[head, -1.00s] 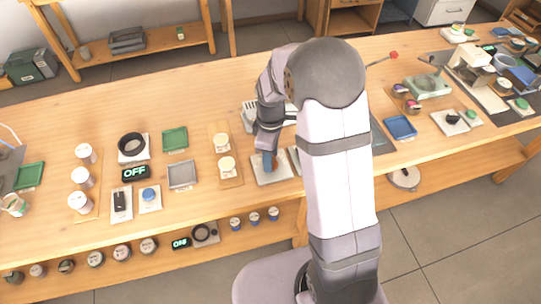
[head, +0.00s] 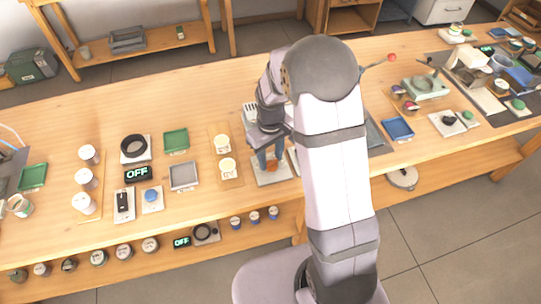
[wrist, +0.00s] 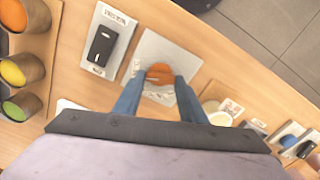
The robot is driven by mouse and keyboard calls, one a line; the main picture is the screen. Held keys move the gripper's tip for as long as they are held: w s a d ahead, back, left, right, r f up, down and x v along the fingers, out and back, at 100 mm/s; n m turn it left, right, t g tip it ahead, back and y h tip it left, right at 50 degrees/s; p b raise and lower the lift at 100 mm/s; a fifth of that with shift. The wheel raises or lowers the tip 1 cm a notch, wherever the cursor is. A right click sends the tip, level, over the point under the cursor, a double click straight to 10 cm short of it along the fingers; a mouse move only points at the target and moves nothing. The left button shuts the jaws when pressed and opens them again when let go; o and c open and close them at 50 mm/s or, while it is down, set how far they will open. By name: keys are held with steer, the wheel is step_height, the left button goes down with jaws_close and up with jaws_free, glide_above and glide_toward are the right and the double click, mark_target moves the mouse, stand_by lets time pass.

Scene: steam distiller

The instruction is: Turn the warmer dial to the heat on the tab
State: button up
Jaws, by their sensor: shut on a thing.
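The orange dial (wrist: 160,73) sits on a pale square plate (wrist: 152,45) in the wrist view. It also shows in the head view (head: 271,166), low between my fingers. My gripper (wrist: 159,80) has its two blue fingers on either side of the dial, closed on it. In the head view my gripper (head: 267,160) points down at the plate. A small label (wrist: 158,97) shows between the fingers below the dial; I cannot read it. I cannot make out the heat tab or the dial's pointer.
A plate with a black switch (wrist: 103,44) lies left of the dial plate in the wrist view. Cups with orange, yellow and green contents (wrist: 24,70) stand farther left. In the head view, round pale pots on a board (head: 227,168) stand just left of my gripper.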

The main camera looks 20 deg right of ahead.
mark_target(270, 161)
steer(key=shift+m, duration=0.6)
steer(key=o, duration=1.1)
steer(key=shift+c, duration=0.2)
steer(key=shift+r, duration=0.1)
steer(key=shift+r+b, duration=0.55)
steer(key=shift+r, duration=3.05)
